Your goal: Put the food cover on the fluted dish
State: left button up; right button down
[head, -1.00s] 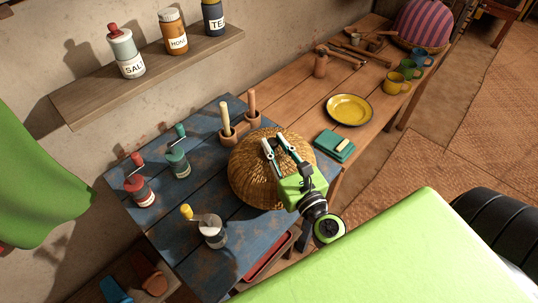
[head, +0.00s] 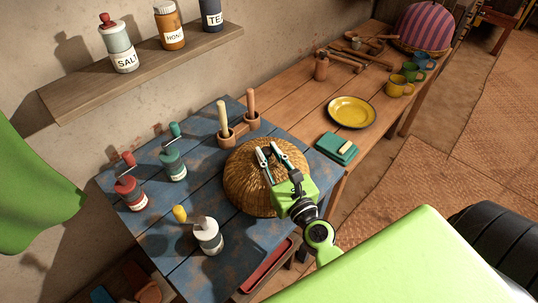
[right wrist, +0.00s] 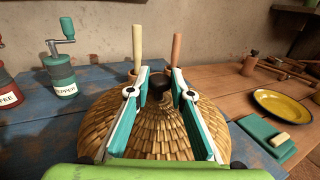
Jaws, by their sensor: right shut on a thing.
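The food cover, a woven straw dome (head: 238,187) with a dark knob, is on or just above the blue table. It also fills the middle of the right wrist view (right wrist: 160,143), with the knob (right wrist: 151,83) at its top. My right gripper (head: 268,149) is over the dome's top, shut on the knob. Its fingers (right wrist: 158,88) stand on either side of the knob in the right wrist view. I cannot see the fluted dish. The cover hides the tabletop beneath it. My left gripper is not in view.
Red (head: 131,188), green (head: 173,160) and white (head: 208,236) mills stand left of the cover. A teal soap dish (head: 336,148) and yellow plate (head: 351,112) lie to the right.

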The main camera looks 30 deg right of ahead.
jog(key=shift+f+b, duration=0.4)
jog(key=shift+f, duration=0.1)
jog(key=c, duration=1.8)
grip_release()
jog(key=shift+r, duration=0.1)
jog(key=shift+r+p, duration=0.3)
jog(key=shift+p, duration=0.05)
jog(key=shift+r+p, duration=0.35)
jog(key=shift+r, duration=0.05)
jog(key=shift+s+f+b, duration=0.55)
jog(key=shift+s+b, duration=0.1)
jog(key=shift+b, duration=0.05)
jog(key=shift+s+a+r+b, duration=0.1)
jog(key=shift+s+b, duration=0.95)
jog(key=shift+s, duration=0.7)
jog(key=shift+s+a+r+b, duration=0.15)
jog(key=shift+s+b, duration=0.85)
jog(key=shift+s, duration=0.8)
jog(key=shift+s+a+r+b, duration=0.1)
jog(key=shift+s+b, duration=0.95)
jog(key=shift+s, duration=0.7)
